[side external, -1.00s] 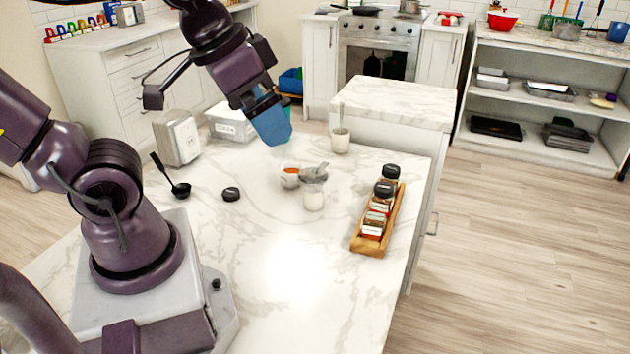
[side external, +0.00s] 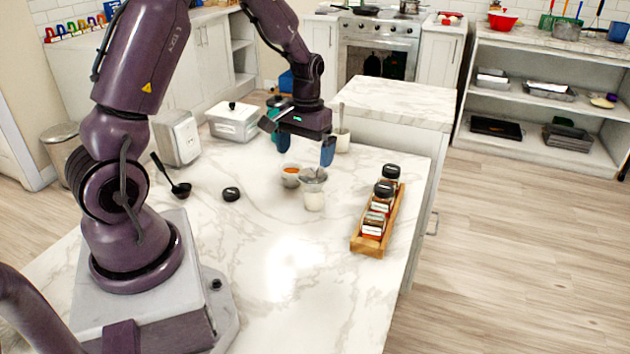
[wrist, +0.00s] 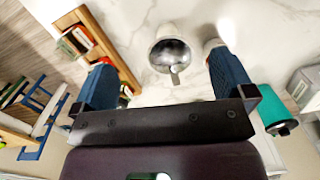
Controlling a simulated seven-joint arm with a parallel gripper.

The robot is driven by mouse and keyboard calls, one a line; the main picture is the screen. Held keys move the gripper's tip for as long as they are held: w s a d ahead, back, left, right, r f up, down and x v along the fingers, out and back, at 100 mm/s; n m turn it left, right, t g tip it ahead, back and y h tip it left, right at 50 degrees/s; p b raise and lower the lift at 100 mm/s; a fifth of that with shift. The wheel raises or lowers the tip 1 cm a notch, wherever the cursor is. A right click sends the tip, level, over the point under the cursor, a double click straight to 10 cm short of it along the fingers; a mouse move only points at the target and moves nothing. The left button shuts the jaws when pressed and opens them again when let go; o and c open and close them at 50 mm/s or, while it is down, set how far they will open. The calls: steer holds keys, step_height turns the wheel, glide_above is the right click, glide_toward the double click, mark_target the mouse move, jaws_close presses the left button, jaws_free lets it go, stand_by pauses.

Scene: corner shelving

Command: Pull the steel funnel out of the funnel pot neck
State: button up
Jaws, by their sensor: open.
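The steel funnel (side external: 314,175) sits in the neck of the small white funnel pot (side external: 314,200), which stands upright on the marble counter. In the wrist view the funnel (wrist: 171,50) shows as a dark shiny bowl with a short tab pointing towards my gripper, and the pot (wrist: 170,30) is partly behind it. My gripper (side external: 306,156) points down with its blue fingers spread and empty. It is above and slightly behind the funnel, not visibly touching it. In the wrist view my gripper (wrist: 160,60) has the funnel between the lines of its two fingers.
A small bowl with orange contents (side external: 290,180) stands close left of the pot. A wooden spice rack (side external: 368,243) is to the right. A white crock with a utensil (side external: 342,143) stands behind. A black lid (side external: 231,194) and ladle (side external: 181,189) lie left. The front counter is clear.

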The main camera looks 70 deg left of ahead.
mark_target(313, 180)
steer(key=shift+n+t, duration=0.3)
steer(key=shift+n, duration=0.1)
steer(key=w+a, duration=0.1)
steer(key=w+a+f, duration=0.1)
steer(key=w+a, duration=0.1)
steer(key=shift+w+a+f, duration=0.1)
steer(key=shift+f, duration=0.15)
steer(key=shift+f, duration=4.5)
steer(key=c, duration=1.1)
steer(key=shift+r, duration=3)
steer(key=shift+c, duration=0.2)
